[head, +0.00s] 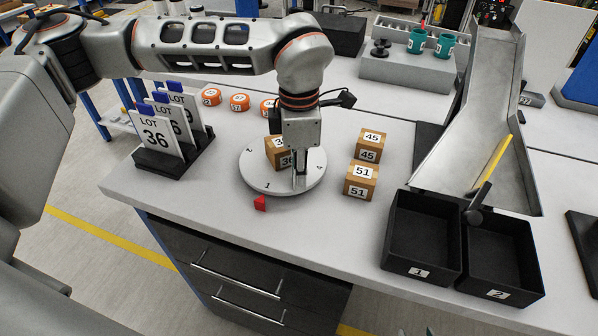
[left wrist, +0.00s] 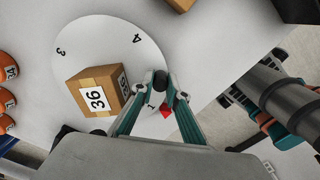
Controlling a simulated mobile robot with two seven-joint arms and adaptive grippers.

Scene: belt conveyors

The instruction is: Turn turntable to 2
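The round white turntable (head: 253,172) lies flat on the counter, its 1 facing the red marker (head: 260,203) at the front. In the left wrist view the turntable (left wrist: 100,40) shows 3 and 4 on the far side and 1 beside the red marker (left wrist: 167,112). A cardboard box (head: 275,150) labelled 36 stands on it; it also shows in the left wrist view (left wrist: 90,92). Only a sliver of my right gripper (head: 415,332) shows at the bottom edge.
LOT cards (head: 158,136) stand in a black holder at left, with orange pucks (head: 239,102) behind. Boxes 45 (head: 370,145) and 51 (head: 360,181) stand right of the turntable. Black bins 1 (head: 415,240) and 2 (head: 500,262) sit below a metal chute (head: 470,130).

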